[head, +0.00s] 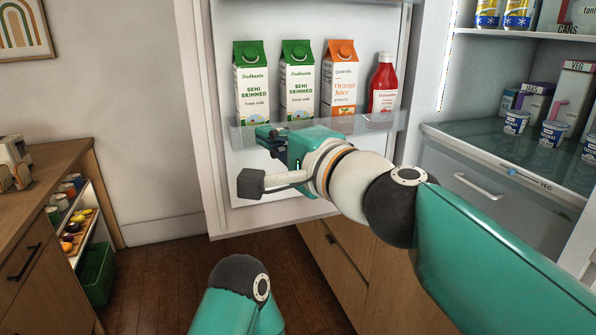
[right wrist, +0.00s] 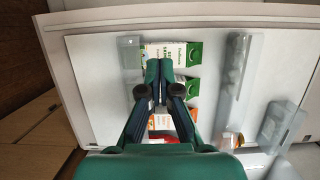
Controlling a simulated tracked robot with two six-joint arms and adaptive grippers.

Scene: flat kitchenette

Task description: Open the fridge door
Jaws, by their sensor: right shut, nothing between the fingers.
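The fridge door (head: 205,170) stands wide open in the head view, its inner side facing me. Its clear door shelf (head: 350,124) holds two green milk cartons (head: 297,85), an orange juice carton (head: 339,80) and a red bottle (head: 384,88). My right gripper (head: 268,135) is shut and empty in front of the inner panel, at the shelf's left part; I cannot tell whether it touches. In the right wrist view its closed fingers (right wrist: 165,85) lie over the door's inner panel (right wrist: 100,75) and partly hide the cartons. My left gripper is out of view.
The fridge interior is at the right, with a glass shelf (head: 460,135) holding pots and boxes above a drawer (head: 480,185). A wooden counter (head: 60,170) with a side rack and green crate (head: 97,270) stands at the left. Bare floor (head: 160,275) lies between.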

